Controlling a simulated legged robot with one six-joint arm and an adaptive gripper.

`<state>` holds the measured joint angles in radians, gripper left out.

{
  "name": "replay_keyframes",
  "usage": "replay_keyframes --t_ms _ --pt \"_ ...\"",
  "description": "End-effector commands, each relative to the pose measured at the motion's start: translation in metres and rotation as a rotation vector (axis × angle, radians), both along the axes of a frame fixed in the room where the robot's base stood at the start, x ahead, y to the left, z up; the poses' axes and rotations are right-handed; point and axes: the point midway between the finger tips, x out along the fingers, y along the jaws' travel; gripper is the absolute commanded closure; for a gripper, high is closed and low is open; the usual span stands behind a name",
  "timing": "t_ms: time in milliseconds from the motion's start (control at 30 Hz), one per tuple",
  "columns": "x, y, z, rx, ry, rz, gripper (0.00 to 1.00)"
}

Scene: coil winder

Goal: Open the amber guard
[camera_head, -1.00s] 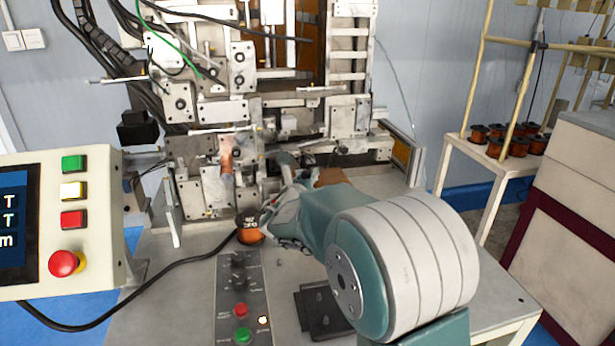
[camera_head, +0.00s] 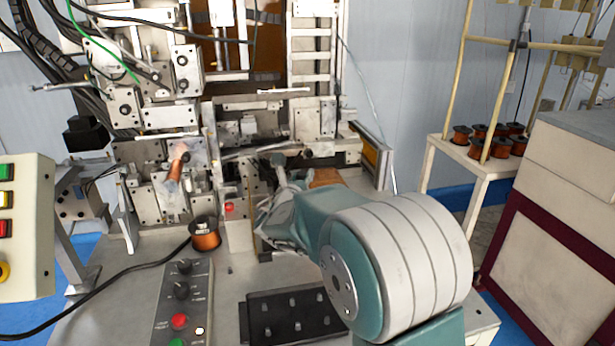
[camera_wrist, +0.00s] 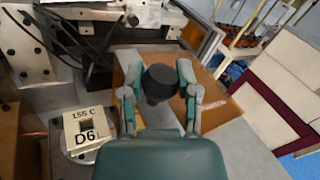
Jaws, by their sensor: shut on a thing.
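In the wrist view, my gripper (camera_wrist: 158,85) has its two fingers on either side of a dark round knob (camera_wrist: 160,76) and is shut on it. A flat amber guard panel (camera_wrist: 218,100) lies behind the knob and shows on both sides of the fingers. In the head view, a small piece of the amber guard (camera_head: 325,177) shows just beyond my wrist, and my arm covers the rest. My gripper (camera_head: 272,217) is partly hidden there, and its grip cannot be seen clearly.
The winding machine (camera_head: 235,110) fills the back. A copper spool (camera_head: 205,236), a button panel (camera_head: 182,295) and a dark plate with pegs (camera_head: 293,315) are on the bench. A block marked D6 (camera_wrist: 84,122) is left of my gripper. A spool rack (camera_head: 485,150) stands at right.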

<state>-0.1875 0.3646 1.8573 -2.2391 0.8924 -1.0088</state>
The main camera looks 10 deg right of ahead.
Motion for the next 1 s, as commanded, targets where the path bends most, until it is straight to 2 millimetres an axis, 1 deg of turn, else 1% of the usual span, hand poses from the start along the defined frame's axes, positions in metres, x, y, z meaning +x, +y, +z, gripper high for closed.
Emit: replay_keyframes --t_ms 33,67,100,133,333,533,633,767,1000 --pt "0.0 -0.003 -0.004 0.002 0.009 0.001 1.0" --pt "0.0 -0.004 -0.004 0.004 0.009 0.001 0.55" --pt "0.0 -0.006 -0.004 0.006 0.009 0.0 0.37" --pt "0.0 -0.006 -0.004 0.006 0.009 0.0 0.23" --pt "0.0 -0.01 -0.002 0.007 0.006 0.0 0.23" --pt "-0.001 -0.005 -0.001 0.005 0.003 -0.001 0.23" --pt "-0.008 -0.001 -0.001 0.004 0.003 0.0 0.23" --pt "-0.028 0.007 -0.001 0.005 0.003 0.002 0.23" --pt "-0.074 0.024 -0.001 0.01 0.004 0.001 0.23"
